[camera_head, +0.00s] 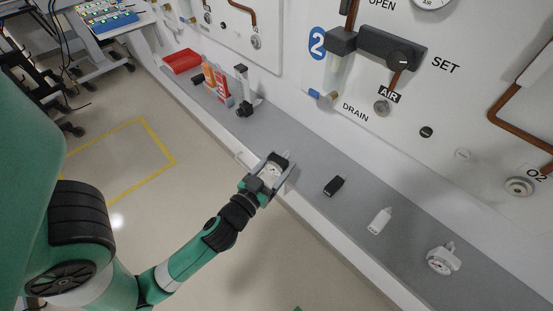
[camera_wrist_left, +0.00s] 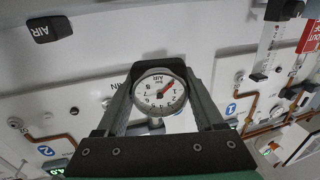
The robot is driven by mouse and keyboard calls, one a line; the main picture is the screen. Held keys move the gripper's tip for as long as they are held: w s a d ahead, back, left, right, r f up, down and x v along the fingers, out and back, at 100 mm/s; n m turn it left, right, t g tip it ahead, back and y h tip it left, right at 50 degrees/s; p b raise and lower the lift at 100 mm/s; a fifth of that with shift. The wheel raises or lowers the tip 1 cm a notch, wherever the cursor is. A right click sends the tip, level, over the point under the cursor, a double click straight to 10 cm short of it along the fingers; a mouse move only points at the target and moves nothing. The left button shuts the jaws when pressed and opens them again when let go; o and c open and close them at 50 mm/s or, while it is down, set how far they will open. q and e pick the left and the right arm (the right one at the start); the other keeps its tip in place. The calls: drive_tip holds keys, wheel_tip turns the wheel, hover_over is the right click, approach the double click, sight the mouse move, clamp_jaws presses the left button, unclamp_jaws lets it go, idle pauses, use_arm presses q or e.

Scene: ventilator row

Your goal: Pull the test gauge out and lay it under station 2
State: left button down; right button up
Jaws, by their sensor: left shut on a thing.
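The test gauge (camera_wrist_left: 158,94) has a round white dial with a red needle; it faces the camera in the left wrist view. My left gripper (camera_head: 275,168) is shut on it, with a finger on each side. In the head view the gauge (camera_head: 271,171) shows as a small white patch between the fingers, over the front part of the grey shelf. I cannot tell whether it touches the shelf. Station 2 is the wall panel with the blue 2 sign (camera_head: 317,43), up and right of the gripper. My right gripper is not in view.
The grey shelf (camera_head: 310,173) carries a black block (camera_head: 335,186), a white bottle (camera_head: 380,221) and a white gauge-like part (camera_head: 441,259) to the right. A black-and-white fitting (camera_head: 243,90), an orange-and-red group (camera_head: 216,80) and a red tray (camera_head: 182,61) stand left.

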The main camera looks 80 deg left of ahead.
use_arm(q)
drive_tip(key=shift+w+d+f, duration=0.3)
drive_tip(key=shift+d+f, duration=0.05)
drive_tip(key=shift+d, duration=0.2)
drive_tip(key=shift+a+r, duration=0.1)
drive_tip(key=shift+a, duration=0.05)
drive_tip(key=shift+w+a, duration=0.25)
drive_tip(key=shift+w, duration=0.2)
hover_over(303, 163)
wheel_tip(303, 163, down, 2)
drive_tip(key=shift+f, duration=0.1)
drive_tip(key=shift+f+b, duration=0.7)
drive_tip(key=shift+d+f+b, duration=0.1)
drive_tip(key=shift+f+b, duration=0.45)
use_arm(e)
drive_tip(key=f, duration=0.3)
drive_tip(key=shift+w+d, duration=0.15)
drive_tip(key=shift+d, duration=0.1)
use_arm(q)
unclamp_jaws()
